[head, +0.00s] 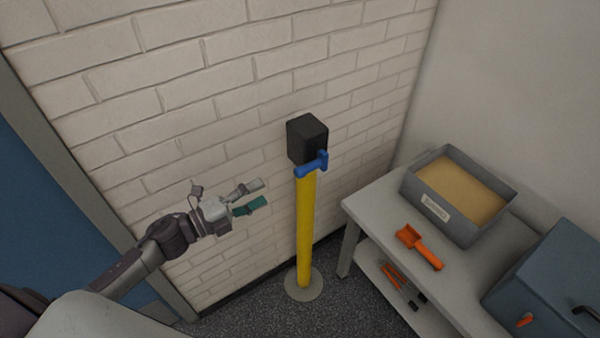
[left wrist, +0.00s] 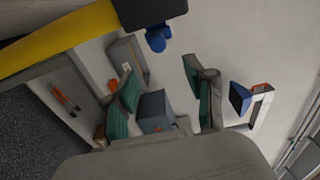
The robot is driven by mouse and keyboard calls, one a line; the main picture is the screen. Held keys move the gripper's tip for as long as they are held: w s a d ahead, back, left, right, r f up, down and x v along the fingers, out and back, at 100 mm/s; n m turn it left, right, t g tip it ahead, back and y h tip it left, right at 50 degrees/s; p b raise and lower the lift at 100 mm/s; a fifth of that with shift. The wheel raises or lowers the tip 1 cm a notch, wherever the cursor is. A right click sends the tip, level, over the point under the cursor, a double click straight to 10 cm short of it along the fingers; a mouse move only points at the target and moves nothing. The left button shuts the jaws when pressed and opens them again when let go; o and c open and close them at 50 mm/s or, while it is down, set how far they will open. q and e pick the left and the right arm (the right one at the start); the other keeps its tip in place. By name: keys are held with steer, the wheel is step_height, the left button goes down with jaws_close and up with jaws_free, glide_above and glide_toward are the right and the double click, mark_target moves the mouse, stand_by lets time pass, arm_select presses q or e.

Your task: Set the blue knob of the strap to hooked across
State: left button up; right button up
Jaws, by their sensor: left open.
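A yellow post (head: 307,225) stands on a round base, with a black box (head: 306,138) at its top against the brick wall. The blue knob (head: 312,165) is at the front of the box, over the post's top. In the left wrist view the knob (left wrist: 157,39) shows beside the black box (left wrist: 150,10), with the yellow post (left wrist: 60,40) at upper left. No stretched strap is visible. My left gripper (head: 260,193) is open and empty, left of the post and a little lower than the knob, apart from both. My right gripper is not in view.
A grey table (head: 368,208) stands right of the post. On it are a grey bin (head: 424,199), an orange scoop (head: 419,247) and a blue-grey case (head: 560,285). Orange-handled tools (head: 400,285) lie on its lower shelf. Open space lies between gripper and post.

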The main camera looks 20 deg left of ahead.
mark_target(296, 173)
arm_select(q)
steer(key=p+x, duration=0.2)
steer(key=x, duration=0.9)
steer(key=shift+w, duration=0.3)
steer(key=shift+w+d+p, duration=0.2)
steer(key=shift+w+p, duration=0.1)
steer(key=shift+w+d+f, duration=0.1)
steer(key=shift+w+d, duration=0.1)
steer(key=c, duration=0.9)
jaws_close()
